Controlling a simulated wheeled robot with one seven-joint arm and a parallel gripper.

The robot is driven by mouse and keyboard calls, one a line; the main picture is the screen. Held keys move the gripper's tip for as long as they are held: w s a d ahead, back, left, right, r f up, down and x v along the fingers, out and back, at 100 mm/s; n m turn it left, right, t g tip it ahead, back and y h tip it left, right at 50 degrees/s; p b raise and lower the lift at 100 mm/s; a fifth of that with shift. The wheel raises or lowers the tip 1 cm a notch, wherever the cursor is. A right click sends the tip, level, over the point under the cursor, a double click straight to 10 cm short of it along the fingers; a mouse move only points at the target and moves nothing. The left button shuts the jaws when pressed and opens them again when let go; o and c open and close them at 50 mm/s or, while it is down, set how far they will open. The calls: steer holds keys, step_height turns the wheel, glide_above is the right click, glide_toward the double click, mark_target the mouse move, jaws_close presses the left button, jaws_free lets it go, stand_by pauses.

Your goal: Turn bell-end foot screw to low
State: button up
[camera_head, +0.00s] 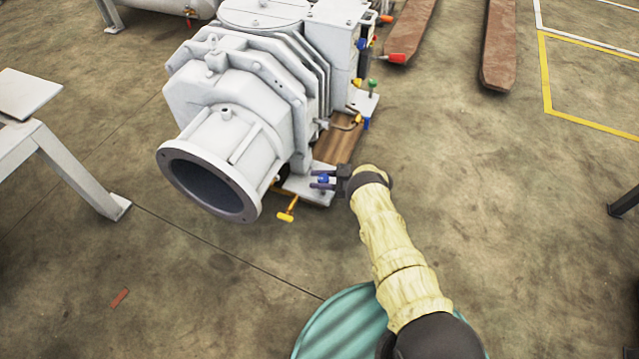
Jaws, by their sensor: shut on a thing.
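The white screw vacuum pump (240,90) stands at the upper middle, its round flanged bell end (250,203) facing the front left. A blue foot screw (323,180) sits on the white foot plate (312,194) right of the bell end. My gripper (322,180) reaches in from the right, with its dark fingers shut around the blue screw. The screw's lower part is hidden, and its height setting cannot be read.
A yellow-handled valve (286,214) sticks out just left of the foot plate. Blue (366,123) and green (372,84) knobs sit farther back. A grey metal stand (62,155) is at the left.

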steer(key=shift+s+a+n+g+h+b, duration=0.1)
steer(key=shift+n+g+h+b, duration=0.15)
steer(key=shift+n+g+b, duration=1.1)
steer(key=shift+s+n+g+h+b, duration=0.1)
steer(key=shift+n+g+h+b, duration=0.15)
steer(key=shift+n+g+b, duration=1.05)
steer(key=shift+m+g, duration=0.25)
steer(key=shift+g, duration=0.8)
steer(key=shift+a+g+h+b, duration=0.1)
steer(key=shift+g+h+b, duration=0.2)
steer(key=shift+b, duration=0.2)
steer(key=shift+s+a+r, duration=0.1)
steer(key=o, duration=0.9)
steer(key=shift+o, duration=0.5)
steer(key=shift+d, duration=0.25)
